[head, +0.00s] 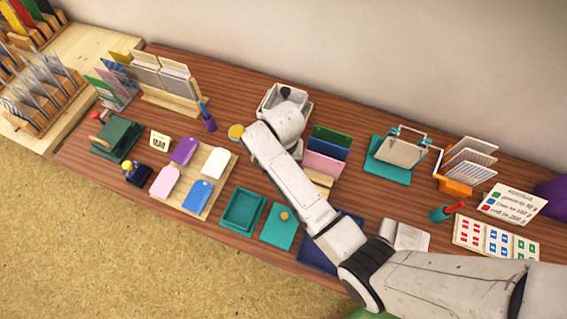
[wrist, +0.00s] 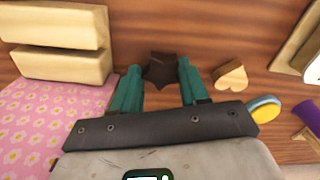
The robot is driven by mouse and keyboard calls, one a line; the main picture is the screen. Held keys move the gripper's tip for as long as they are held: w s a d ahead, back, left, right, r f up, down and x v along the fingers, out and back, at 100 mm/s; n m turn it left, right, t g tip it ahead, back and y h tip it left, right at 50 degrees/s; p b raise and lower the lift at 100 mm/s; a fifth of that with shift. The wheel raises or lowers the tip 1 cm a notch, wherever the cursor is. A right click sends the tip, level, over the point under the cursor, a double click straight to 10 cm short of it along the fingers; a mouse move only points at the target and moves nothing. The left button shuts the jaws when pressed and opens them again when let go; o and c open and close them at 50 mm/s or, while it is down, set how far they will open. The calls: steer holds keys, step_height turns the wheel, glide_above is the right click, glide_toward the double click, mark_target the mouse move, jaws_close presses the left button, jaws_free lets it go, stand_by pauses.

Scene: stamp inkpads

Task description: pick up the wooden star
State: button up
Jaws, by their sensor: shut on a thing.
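The wooden star (wrist: 162,71), dark brown, is between the two teal fingers of my gripper (wrist: 156,86) in the wrist view. My gripper is shut on it. I cannot tell whether the star touches the table or is raised off it. In the head view my white arm hides the fingers and the star. A pale wooden heart (wrist: 231,77) lies on the table just right of the fingers in the wrist view, apart from them.
Left in the wrist view are pale wooden blocks (wrist: 62,66) and a pink floral panel (wrist: 45,110). At right are a yellow-and-blue round thing (wrist: 264,108) and a purple cup (wrist: 307,113). In the head view, a board of tags (head: 218,183) and teal trays (head: 243,226) stand left of my arm.

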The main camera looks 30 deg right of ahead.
step_height(320, 180, up, 17)
steer(key=p, duration=0.5)
